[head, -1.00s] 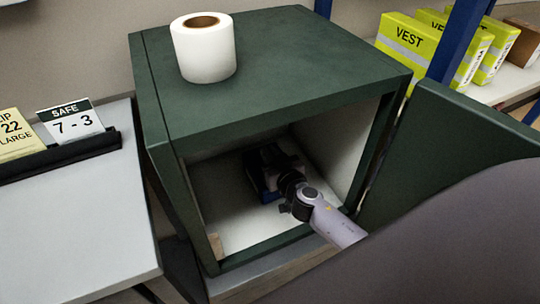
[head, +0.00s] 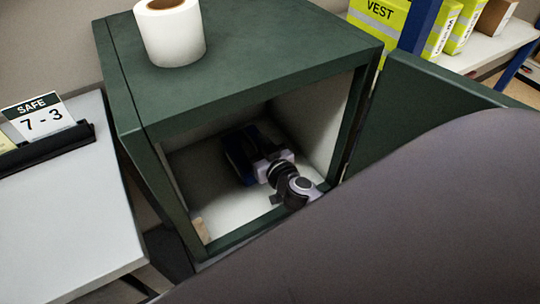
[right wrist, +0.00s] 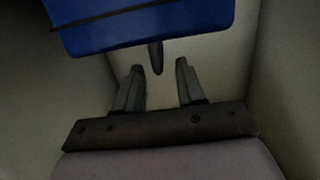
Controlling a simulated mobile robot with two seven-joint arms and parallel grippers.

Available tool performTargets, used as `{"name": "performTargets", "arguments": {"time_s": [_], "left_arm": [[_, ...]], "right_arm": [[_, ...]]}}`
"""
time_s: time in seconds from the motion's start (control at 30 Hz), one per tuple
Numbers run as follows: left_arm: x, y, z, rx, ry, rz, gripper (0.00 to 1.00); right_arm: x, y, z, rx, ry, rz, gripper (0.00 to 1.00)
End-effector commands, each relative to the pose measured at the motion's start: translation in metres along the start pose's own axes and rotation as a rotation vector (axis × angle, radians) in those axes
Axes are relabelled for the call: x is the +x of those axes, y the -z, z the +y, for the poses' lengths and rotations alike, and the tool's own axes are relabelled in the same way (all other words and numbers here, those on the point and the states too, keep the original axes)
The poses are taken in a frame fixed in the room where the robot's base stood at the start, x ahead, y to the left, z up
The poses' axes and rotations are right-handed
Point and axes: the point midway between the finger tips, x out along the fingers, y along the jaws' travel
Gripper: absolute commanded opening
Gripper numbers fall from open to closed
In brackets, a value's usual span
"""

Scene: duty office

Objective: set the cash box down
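The blue cash box (head: 236,158) rests inside the open green safe (head: 240,92), on its pale floor toward the back. In the right wrist view the cash box (right wrist: 150,28) fills the top, with a dark, narrow handle (right wrist: 156,57) pointing toward my gripper. My right gripper (right wrist: 160,69) reaches into the safe, just in front of the box. Its two fingers are apart, with clear gaps on both sides of the handle's end. In the head view the right gripper (head: 258,152) partly covers the box. My left gripper is not in view.
A white paper roll (head: 170,32) stands on top of the safe. The safe door (head: 420,92) is swung open at the right. A grey table (head: 65,200) with a "SAFE 7 - 3" card (head: 38,117) is at the left. Yellow vest packs (head: 378,18) are on a shelf behind.

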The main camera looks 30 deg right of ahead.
Motion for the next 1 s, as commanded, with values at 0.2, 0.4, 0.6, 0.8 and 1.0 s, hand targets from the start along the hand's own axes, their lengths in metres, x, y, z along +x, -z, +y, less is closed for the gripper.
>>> {"name": "performTargets", "arguments": {"time_s": [0.2, 0.4, 0.6, 0.8, 1.0], "left_arm": [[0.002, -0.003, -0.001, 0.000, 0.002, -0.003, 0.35], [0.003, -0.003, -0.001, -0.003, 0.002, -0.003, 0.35], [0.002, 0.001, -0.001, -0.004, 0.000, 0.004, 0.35], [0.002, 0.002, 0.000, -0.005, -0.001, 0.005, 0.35], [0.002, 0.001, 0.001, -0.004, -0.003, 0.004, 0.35]], "right_arm": [[-0.038, -0.002, 0.000, 0.001, -0.001, -0.002, 0.39], [-0.064, -0.001, 0.000, 0.002, -0.001, -0.001, 0.39], [-0.077, 0.000, 0.000, 0.000, -0.001, -0.001, 0.39], [-0.090, -0.019, -0.003, -0.013, 0.008, -0.064, 0.39], [-0.122, -0.065, -0.014, -0.045, 0.056, -0.229, 0.39]]}}
